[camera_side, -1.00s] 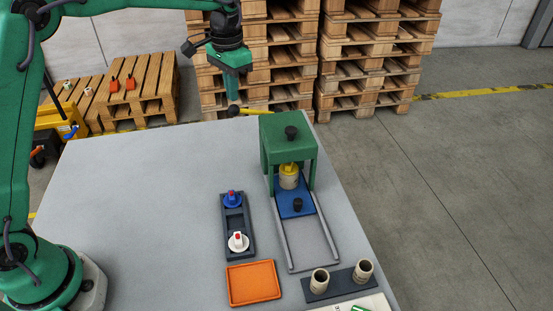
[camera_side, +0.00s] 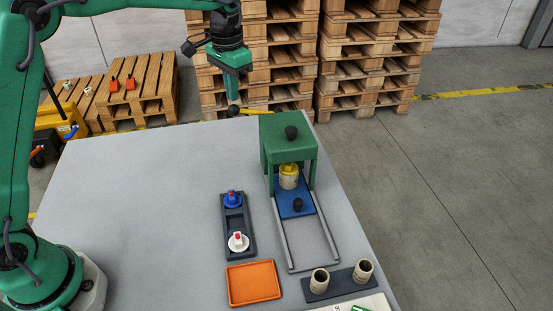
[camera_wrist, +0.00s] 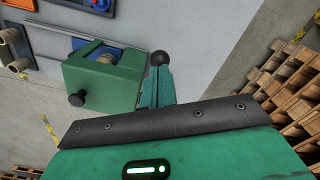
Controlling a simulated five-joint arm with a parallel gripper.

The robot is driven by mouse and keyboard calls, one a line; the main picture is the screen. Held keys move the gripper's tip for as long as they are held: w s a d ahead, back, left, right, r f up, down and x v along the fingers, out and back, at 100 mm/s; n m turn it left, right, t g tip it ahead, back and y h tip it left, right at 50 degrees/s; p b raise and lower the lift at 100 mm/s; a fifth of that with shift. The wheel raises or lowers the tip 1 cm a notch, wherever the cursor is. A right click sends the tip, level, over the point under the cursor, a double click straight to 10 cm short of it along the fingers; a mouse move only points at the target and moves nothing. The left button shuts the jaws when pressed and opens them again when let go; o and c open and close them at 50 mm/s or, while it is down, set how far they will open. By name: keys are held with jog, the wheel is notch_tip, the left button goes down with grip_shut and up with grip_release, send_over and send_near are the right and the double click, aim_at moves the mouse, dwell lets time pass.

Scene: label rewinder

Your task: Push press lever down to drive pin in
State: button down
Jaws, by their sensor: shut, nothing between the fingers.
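The green press (camera_side: 287,140) stands at the table's far right edge, with a black knob on top. Its yellow lever (camera_side: 257,112) sticks out to the left, roughly level, and ends in a black ball knob (camera_side: 233,111). My gripper (camera_side: 232,100) is shut and empty, pointing down right over the knob; I cannot tell if they touch. In the wrist view the knob (camera_wrist: 158,58) shows just past my fingertips (camera_wrist: 160,74). Under the press, a beige roll core with a yellow cap (camera_side: 288,174) sits on the blue slide (camera_side: 296,203). I cannot make out the pin.
A dark holder (camera_side: 234,222) carries a blue and a white piece with red tips. An orange tray (camera_side: 253,283) lies in front of it. A dark rack (camera_side: 340,284) holds two beige cores at front right. The table's left half (camera_side: 140,200) is clear. Pallets stand behind.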

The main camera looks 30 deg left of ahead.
aim_at(233, 105)
jog(key=shift+f, duration=0.15)
jog(key=shift+f, duration=3.45)
jog(key=shift+r, duration=5.6)
jog(key=shift+s+r, duration=0.1)
